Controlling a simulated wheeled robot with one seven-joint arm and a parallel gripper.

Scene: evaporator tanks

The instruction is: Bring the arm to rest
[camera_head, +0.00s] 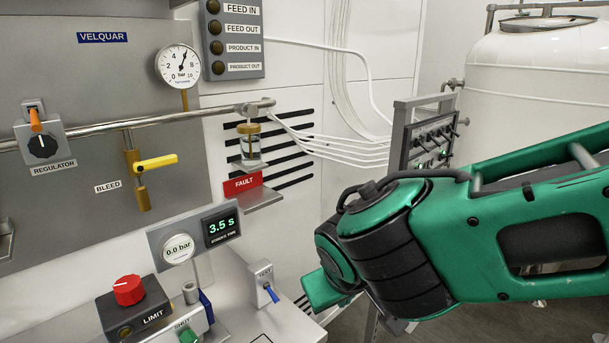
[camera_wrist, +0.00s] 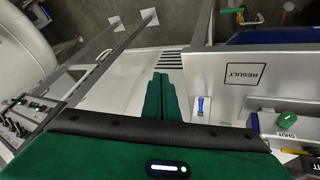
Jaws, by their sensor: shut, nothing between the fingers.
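My green arm (camera_head: 470,240) reaches in from the right edge of the head view, bent at a thick black-banded joint. Its green end part (camera_head: 322,290) is right of the small panel with the blue lever, in front of the bench's right end. The fingertips cannot be made out in the head view. In the wrist view my gripper (camera_wrist: 162,78) shows two green fingers lying side by side, shut and empty. I see no contact with anything.
The bench holds a red LIMIT knob (camera_head: 129,290), a green SHUT knob (camera_head: 188,336) and a blue lever (camera_head: 271,293). A yellow BLEED handle (camera_head: 155,162), a sample jar (camera_head: 250,150) and a valve rack (camera_head: 430,140) stand behind. A white tank (camera_head: 540,75) is at back right.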

